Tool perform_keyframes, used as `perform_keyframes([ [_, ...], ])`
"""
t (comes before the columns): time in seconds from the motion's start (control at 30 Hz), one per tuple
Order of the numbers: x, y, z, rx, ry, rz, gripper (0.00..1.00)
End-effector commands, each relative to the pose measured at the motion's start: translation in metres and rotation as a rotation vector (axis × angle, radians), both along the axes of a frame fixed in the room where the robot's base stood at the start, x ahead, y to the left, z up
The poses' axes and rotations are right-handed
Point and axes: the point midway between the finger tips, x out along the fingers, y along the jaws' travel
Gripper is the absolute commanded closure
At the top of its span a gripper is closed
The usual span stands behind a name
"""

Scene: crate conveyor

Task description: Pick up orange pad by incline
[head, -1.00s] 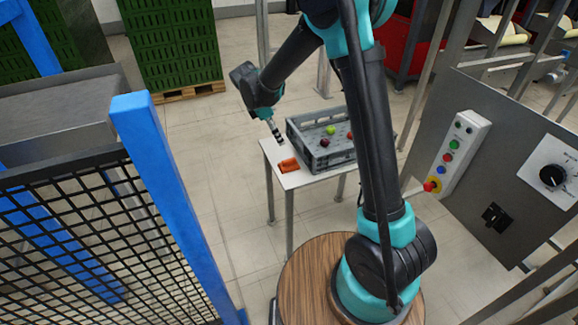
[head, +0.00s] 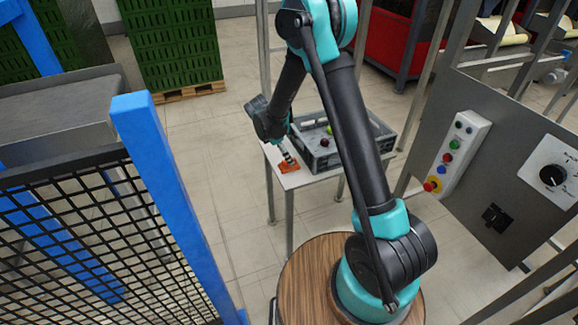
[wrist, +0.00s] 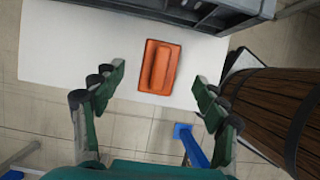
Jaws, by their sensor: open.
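The orange pad (wrist: 160,67) lies flat on a small white table (wrist: 60,50), near its edge, with a raised ridge along its middle. It also shows in the head view (head: 289,168), partly covered by my gripper. My gripper (wrist: 160,100) is open, and nothing is between its fingers. In the wrist view the pad lies ahead of the fingertips, roughly centred between them. In the head view my gripper (head: 290,160) points down just over the pad. I cannot tell whether it touches it.
A grey crate (head: 378,128) with round fruit stands on the table right behind the pad; its wall also shows in the wrist view (wrist: 215,12). A blue post (head: 165,190) with a mesh fence stands at left. A control panel (head: 462,150) stands at right.

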Motion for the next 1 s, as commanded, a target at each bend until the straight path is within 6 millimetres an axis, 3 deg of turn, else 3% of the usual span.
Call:
perform_keyframes([
  [0.33, 0.005, -0.013, -0.042, 0.0, -0.001, -0.002, 0.28],
  [0.67, 0.005, -0.015, -0.048, 0.0, 0.0, -0.001, 0.28],
  [1.0, 0.005, -0.015, -0.048, 0.0, 0.0, -0.001, 0.7],
])
